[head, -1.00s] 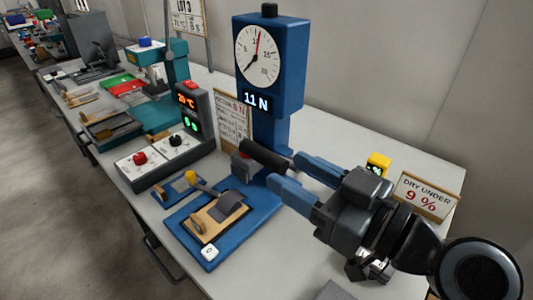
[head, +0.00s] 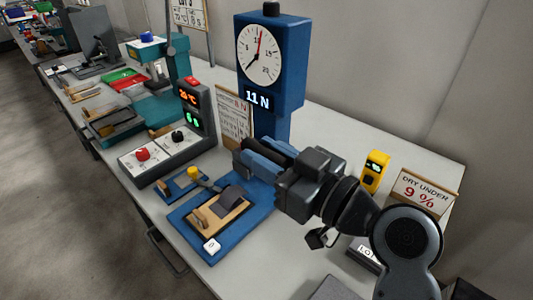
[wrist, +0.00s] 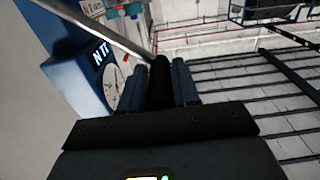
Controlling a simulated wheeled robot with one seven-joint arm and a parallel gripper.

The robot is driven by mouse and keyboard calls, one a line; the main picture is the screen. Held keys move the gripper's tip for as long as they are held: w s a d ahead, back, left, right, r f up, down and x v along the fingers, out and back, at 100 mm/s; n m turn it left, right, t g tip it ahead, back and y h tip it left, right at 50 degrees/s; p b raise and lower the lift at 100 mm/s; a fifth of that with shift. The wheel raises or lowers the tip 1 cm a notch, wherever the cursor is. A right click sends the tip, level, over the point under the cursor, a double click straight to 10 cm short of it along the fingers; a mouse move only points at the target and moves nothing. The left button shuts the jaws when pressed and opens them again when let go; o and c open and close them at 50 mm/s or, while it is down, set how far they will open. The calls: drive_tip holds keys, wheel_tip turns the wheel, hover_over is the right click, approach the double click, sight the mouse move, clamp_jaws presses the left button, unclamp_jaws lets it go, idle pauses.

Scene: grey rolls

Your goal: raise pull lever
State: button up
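The pull lever's black grip (head: 279,146) is at the foot of the blue tester (head: 270,62), which has a dial and an "11 N" display. My gripper (head: 257,158) has its blue fingers close together around this grip. In the wrist view the dark grip (wrist: 160,82) lies between the two fingers, which look closed against its sides. A metal rod (wrist: 100,28) runs up left from the grip's end. In the head view the fingers and gripper body hide most of the lever and its rod.
A blue base plate (head: 231,242) with a wooden piece lies in front of the tester. A control box (head: 165,155) with knobs stands left. A yellow device (head: 374,170) and a "dry under 9 %" sign (head: 425,193) are right of my arm.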

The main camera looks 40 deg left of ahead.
clamp_jaws()
idle(0.3)
drive_tip(key=shift+w+r+m, duration=0.3)
drive_tip(key=w+r+m, duration=0.2)
drive_tip(key=w+m, duration=0.3)
drive_tip(key=w, duration=0.4)
drive_tip(key=w+d+r+m, duration=0.1)
drive_tip(key=w+r+m, duration=0.2)
drive_tip(key=w+m, duration=0.3)
drive_tip(key=shift+w+d+r, duration=0.25)
drive_tip(key=shift+w+d, duration=0.05)
drive_tip(key=shift+w, duration=1.1)
drive_tip(key=shift+o, duration=0.4)
unclamp_jaws()
drive_tip(key=shift+w, duration=0.1)
drive_tip(key=o, duration=0.3)
